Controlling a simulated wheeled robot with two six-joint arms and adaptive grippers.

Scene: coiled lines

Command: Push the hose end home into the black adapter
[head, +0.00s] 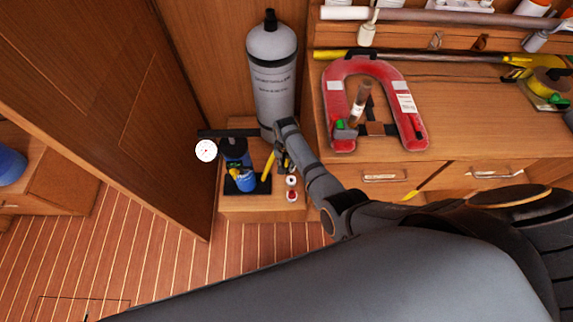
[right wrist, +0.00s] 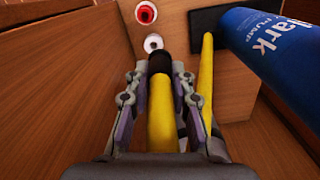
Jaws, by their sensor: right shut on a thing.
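My right gripper (head: 281,163) reaches down over the small wooden locker top. In the right wrist view my right gripper (right wrist: 157,88) is shut on a yellow hose (right wrist: 160,115). A short black cylindrical piece (right wrist: 160,64) sits at the hose's far end. I cannot tell whether it is the black adapter or the hose's own end cuff. It points toward a white round fitting (right wrist: 153,43); any contact is unclear. A red-rimmed fitting (right wrist: 146,13) lies beyond. The fittings also show in the head view, the white one (head: 291,181) and the red one (head: 292,195). My left gripper is out of view.
A second yellow length (right wrist: 206,75) stands beside the gripper, near a blue pump (right wrist: 275,45) on a black base (right wrist: 228,108). A grey cylinder (head: 272,75) stands behind. A round white gauge (head: 205,151) is at the left. A red horseshoe (head: 336,95) lies on the right bench.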

